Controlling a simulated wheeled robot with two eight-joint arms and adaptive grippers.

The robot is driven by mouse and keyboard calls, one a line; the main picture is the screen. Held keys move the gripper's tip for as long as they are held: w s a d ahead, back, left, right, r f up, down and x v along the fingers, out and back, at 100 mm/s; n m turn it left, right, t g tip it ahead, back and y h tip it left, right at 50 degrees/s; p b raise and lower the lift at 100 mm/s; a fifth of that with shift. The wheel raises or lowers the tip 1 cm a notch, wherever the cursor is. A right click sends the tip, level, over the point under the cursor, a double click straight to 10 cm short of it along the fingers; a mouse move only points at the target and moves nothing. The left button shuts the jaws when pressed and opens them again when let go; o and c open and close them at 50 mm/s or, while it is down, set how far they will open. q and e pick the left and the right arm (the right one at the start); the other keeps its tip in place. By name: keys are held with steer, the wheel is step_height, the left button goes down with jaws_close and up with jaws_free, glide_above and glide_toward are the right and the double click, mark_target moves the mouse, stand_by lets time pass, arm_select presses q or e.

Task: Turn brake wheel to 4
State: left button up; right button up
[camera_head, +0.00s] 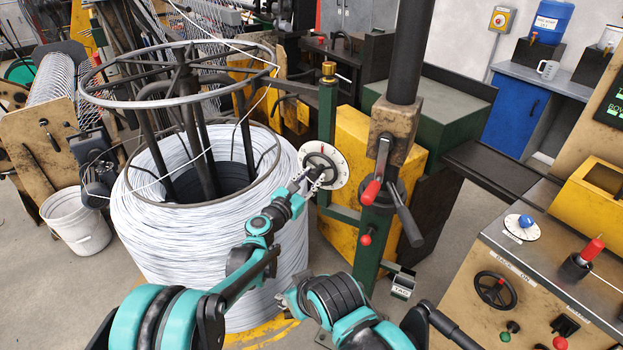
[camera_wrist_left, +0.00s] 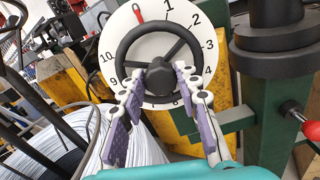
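The brake wheel (camera_wrist_left: 180,50) is a black three-spoke handwheel in front of a white numbered dial (camera_wrist_left: 196,36). In the head view the dial (camera_head: 339,160) stands on a green post right of the wire coil. In the left wrist view a red mark (camera_wrist_left: 138,13) lies at the dial's top, left of the 1; the 4 is at the right. My right arm is low in the head view; no right fingertips can be made out.
A large coil of pale wire (camera_head: 210,240) under a metal ring stands left of the wheel. A red-tipped lever (camera_head: 371,191) and a thick post are close on the right. A control desk (camera_head: 480,300) stands farther right.

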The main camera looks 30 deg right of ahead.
arm_select(q)
steer(key=c, duration=0.4)
steer(key=shift+m, duration=0.3)
steer(key=m, duration=0.5)
steer(key=shift+m, duration=0.3)
steer(key=m, duration=0.3)
steer(key=shift+s+d+y, duration=0.1)
steer(key=shift+y, duration=0.2)
steer(key=m, duration=0.4)
steer(key=shift+m, duration=0.4)
steer(key=m, duration=0.4)
steer(key=shift+f, duration=0.1)
steer(key=m, duration=0.5)
steer(key=shift+s+f+t, duration=0.1)
steer(key=shift+t, duration=0.2)
